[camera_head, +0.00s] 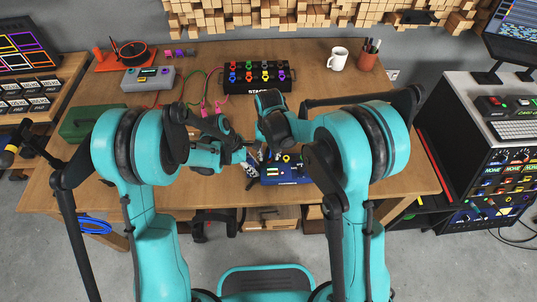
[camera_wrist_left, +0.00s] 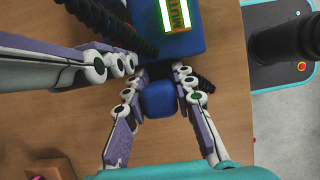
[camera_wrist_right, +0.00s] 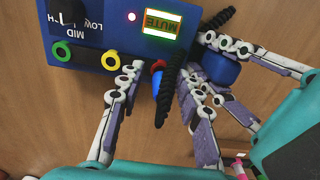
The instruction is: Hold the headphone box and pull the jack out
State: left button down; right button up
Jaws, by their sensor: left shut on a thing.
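The blue headphone box (camera_head: 288,172) lies on the wooden table near its front edge. Its lit MUTE display shows in the right wrist view (camera_wrist_right: 161,24) and the left wrist view (camera_wrist_left: 175,14). My left gripper (camera_wrist_left: 160,90) is shut on a blue block (camera_wrist_left: 160,100) at the box's edge, apparently part of the box. My right gripper (camera_wrist_right: 160,82) is open at the same edge, its fingers apart on either side of a small red and blue jack (camera_wrist_right: 157,80). A black coiled cable (camera_wrist_right: 173,75) runs beside the jack. My arms hide part of the box in the head view.
A black pedal board (camera_head: 259,78), a grey device (camera_head: 148,78), a white mug (camera_head: 338,58) and a pen cup (camera_head: 368,55) stand farther back. A green case (camera_head: 90,122) is at the left. The table right of my arms is mostly clear.

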aim_at(269, 150)
dwell(0.8)
grip_shut()
jog(key=shift+r, duration=0.15)
jog(key=shift+r, duration=2.85)
pick_arm(q)
jog(key=c, duration=1.2)
grip_release()
